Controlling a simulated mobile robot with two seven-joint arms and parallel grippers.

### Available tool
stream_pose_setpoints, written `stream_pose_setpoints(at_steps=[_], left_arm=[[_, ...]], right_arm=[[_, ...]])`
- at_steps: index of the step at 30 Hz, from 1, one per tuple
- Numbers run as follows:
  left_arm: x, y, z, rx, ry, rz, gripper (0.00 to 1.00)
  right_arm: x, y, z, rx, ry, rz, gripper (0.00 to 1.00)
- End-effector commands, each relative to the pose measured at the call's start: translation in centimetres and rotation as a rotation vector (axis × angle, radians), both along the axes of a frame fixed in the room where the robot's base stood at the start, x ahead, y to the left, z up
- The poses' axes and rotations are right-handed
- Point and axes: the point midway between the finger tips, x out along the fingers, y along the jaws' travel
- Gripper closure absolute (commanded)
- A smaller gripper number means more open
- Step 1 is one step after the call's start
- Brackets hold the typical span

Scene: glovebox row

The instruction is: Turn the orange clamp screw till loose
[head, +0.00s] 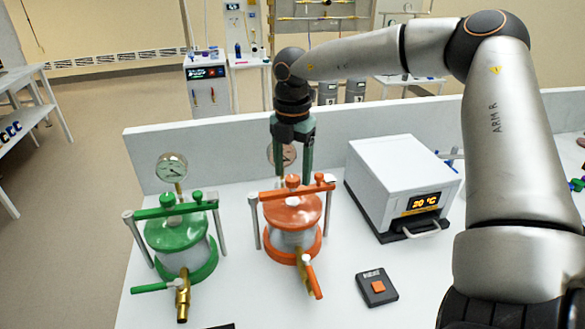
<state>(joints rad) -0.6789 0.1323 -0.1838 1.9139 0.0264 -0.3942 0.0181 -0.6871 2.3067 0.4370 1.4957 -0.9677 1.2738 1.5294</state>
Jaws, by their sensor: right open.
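The orange vessel (291,213) stands on the white bench, with an orange clamp bar across its lid. The orange clamp screw (292,182) is the small knob at the middle of that bar. My right gripper (293,174) comes down from above with its jaws apart. Its fingertips are close to the screw, one at each side in the picture; I cannot tell whether they touch it or are still behind it. The fingers partly cover the gauge behind the vessel. My left gripper is not in view.
A green vessel (181,238) with a gauge (172,168) stands at left. A white heater box (403,180) reading 20 °C stands at right. A dark button box (377,287) lies in front. A low grey wall (215,148) closes the bench's back.

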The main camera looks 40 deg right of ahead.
Motion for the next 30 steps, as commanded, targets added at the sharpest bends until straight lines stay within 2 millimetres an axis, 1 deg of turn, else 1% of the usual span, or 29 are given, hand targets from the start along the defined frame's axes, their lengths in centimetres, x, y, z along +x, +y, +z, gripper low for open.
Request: stream_pose_setpoints(at_steps=[4,11,14,27,30], left_arm=[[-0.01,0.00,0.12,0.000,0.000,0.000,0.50],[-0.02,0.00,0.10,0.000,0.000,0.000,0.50],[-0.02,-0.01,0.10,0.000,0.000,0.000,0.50],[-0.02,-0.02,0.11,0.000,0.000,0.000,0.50],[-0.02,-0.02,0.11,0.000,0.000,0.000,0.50]], right_arm=[[-0.01,0.01,-0.67,0.000,0.000,0.000,0.31],[0.00,0.00,-0.72,0.000,0.000,-0.001,0.31],[-0.01,0.00,-0.71,0.000,0.000,-0.001,0.41],[0.00,0.00,-0.67,-0.001,0.000,0.000,0.91],[0.00,-0.01,-0.66,-0.001,0.000,0.000,1.00]])
